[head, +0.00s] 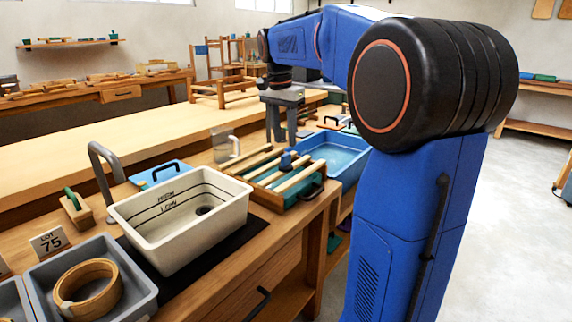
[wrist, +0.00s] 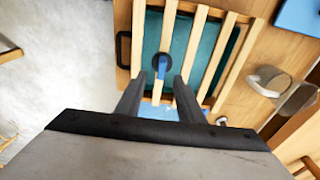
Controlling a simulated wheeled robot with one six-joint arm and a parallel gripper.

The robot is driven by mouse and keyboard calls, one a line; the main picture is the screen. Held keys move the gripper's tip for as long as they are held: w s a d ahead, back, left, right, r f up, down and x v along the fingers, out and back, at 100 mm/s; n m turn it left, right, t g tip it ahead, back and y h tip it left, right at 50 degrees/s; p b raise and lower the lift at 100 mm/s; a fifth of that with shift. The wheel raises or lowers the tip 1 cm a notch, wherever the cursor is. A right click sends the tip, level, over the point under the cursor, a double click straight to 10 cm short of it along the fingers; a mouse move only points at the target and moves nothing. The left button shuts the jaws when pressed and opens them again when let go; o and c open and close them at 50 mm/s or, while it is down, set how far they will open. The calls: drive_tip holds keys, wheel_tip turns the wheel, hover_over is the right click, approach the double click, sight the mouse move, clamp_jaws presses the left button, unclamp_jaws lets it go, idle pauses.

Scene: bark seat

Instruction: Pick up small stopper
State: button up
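A small blue stopper (head: 287,159) sits on the pale wooden slats of a rack in the head view. It also shows in the wrist view (wrist: 162,67), just beyond the fingertips and roughly in line with the gap between them. My gripper (head: 281,139) points down above the rack, and its fingers stand apart. In the wrist view my gripper (wrist: 158,81) is open, with nothing between its fingers. The stopper and fingers look apart; how high the fingers are above it is hard to tell.
The slatted rack (head: 262,190) lies over a green tray. A white basin (head: 165,236) stands left of it, a blue tub (head: 340,160) behind right. A clear jug (head: 225,146) and a blue board (head: 160,172) are nearby. A grey bin (head: 137,291) holds a wooden ring.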

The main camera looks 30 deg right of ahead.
sight(286, 154)
drive_tip(key=shift+w+d+f, duration=0.1)
drive_tip(key=shift+d+f, duration=0.05)
drive_tip(key=shift+f, duration=1.1)
drive_tip(key=shift+w+d+f, duration=0.15)
drive_tip(key=shift+f, duration=1.05)
drive_tip(key=shift+w+d+f, duration=0.1)
drive_tip(key=shift+d+f, duration=0.05)
drive_tip(key=shift+f, duration=1.1)
clamp_jaws()
